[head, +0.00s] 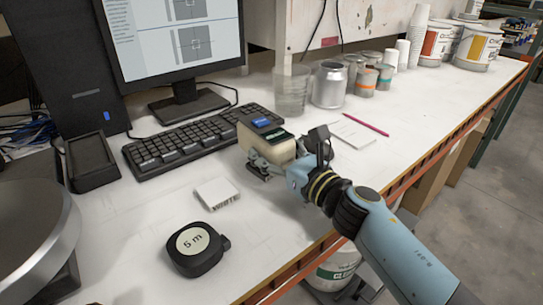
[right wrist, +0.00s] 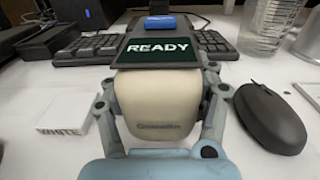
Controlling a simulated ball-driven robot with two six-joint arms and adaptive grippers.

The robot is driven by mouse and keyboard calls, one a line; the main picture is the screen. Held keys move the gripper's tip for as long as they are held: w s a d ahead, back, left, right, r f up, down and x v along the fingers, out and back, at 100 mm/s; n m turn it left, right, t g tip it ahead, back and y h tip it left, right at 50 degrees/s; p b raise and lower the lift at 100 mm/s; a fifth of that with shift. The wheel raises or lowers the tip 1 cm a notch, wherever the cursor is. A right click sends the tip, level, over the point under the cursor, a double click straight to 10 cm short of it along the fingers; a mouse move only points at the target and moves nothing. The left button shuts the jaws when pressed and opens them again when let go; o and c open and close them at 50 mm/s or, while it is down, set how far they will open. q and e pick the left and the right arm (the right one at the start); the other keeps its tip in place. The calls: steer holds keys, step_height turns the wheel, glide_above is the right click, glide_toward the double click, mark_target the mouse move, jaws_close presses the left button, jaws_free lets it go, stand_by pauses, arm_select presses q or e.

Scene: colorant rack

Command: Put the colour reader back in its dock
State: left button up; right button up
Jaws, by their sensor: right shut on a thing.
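The colour reader (head: 252,143) is a cream block with a dark screen reading READY and a blue part at its far end. In the right wrist view the reader (right wrist: 158,100) sits between both fingers. My right gripper (head: 270,165) is shut on it, in front of the keyboard's right end; whether it touches the table I cannot tell. A black, open-topped box that looks like the dock (head: 91,160) stands left of the keyboard, by the computer tower; it appears empty. My left gripper is in neither view.
A keyboard (head: 190,140) lies between the dock and the reader. A white tile (head: 216,192) and tape measure (head: 192,248) lie nearer. A mouse (right wrist: 268,117) is right of the reader. A glass (head: 291,90) and several cans stand behind. A round metal plate (head: 30,230) is at left.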

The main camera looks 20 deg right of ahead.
steer(key=shift+r, duration=0.1)
steer(key=shift+f, duration=0.25)
steer(key=o, duration=1.7)
steer(key=shift+o, duration=0.2)
